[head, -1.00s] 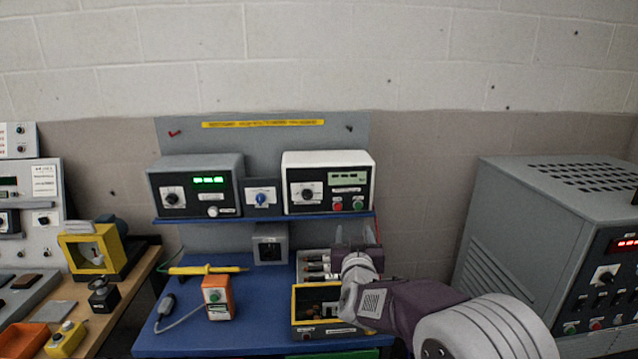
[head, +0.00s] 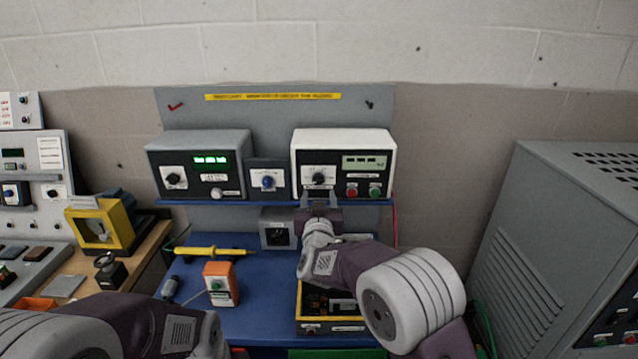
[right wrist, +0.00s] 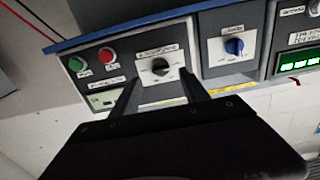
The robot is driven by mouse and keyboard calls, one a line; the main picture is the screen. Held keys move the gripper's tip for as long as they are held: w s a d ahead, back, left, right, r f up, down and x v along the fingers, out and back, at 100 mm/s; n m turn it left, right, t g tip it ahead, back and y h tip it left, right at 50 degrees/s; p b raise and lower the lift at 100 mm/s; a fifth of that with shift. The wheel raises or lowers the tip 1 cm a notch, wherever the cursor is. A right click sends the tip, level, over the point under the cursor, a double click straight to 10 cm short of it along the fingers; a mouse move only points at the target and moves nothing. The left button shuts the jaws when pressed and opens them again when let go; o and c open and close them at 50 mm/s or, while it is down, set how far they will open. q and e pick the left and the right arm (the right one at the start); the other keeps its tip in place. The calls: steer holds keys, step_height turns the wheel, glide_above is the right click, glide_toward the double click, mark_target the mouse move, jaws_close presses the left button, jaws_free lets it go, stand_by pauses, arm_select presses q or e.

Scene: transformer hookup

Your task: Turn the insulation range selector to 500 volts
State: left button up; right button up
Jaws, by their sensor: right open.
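The white instrument (head: 343,143) stands on the shelf at the right, with a display and a red and a green button. Its selector knob (head: 319,178) is a dark round knob on a white dial plate, seen closer in the right wrist view (right wrist: 160,67). The range labels are too small to read. My right gripper (head: 319,194) is open just below and in front of this knob. In the right wrist view its fingers (right wrist: 158,76) spread on either side of the knob; I cannot tell whether they touch it. My left gripper is out of view; only its arm shows.
A small panel with a blue knob (head: 268,182) and a grey meter with green digits (head: 198,148) stand left of the white instrument. Below, an orange device (head: 221,284), a yellow probe (head: 210,251) and an open yellow-rimmed box (head: 345,328) occupy the blue bench.

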mark_target(318, 182)
steer(key=w+p, duration=0.1)
steer(key=w, duration=0.4)
steer(key=shift+w+r+p, duration=0.1)
steer(key=shift+w+p, duration=0.2)
steer(key=shift+w+a, duration=0.1)
steer(key=shift+w, duration=0.65)
jaws_close()
